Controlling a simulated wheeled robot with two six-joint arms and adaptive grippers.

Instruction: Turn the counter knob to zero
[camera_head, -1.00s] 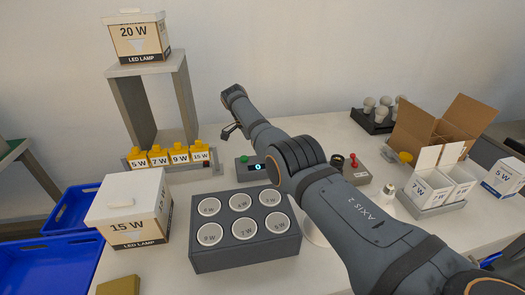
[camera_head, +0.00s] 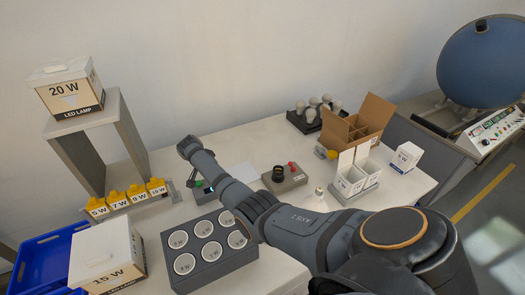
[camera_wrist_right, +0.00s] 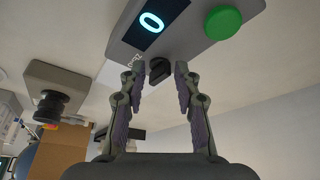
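The counter box (camera_wrist_right: 195,22) fills the top of the right wrist view, with a lit display (camera_wrist_right: 151,23) reading 0 and a green button (camera_wrist_right: 222,22). Its small black knob (camera_wrist_right: 160,69) sits below the display. My right gripper (camera_wrist_right: 160,68) is open, with one finger on each side of the knob and a gap visible on both sides. In the head view my right gripper (camera_head: 192,181) is at the counter box (camera_head: 202,192), which my arm partly hides; the display cannot be read there. My left gripper is in neither view.
A grey rack with several round sockets (camera_head: 217,272) stands in front of the counter. A box with a black round fixture and red switch (camera_head: 285,180) is to its right. Yellow-topped wattage bins (camera_head: 115,200) are left. Clear table lies behind the counter.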

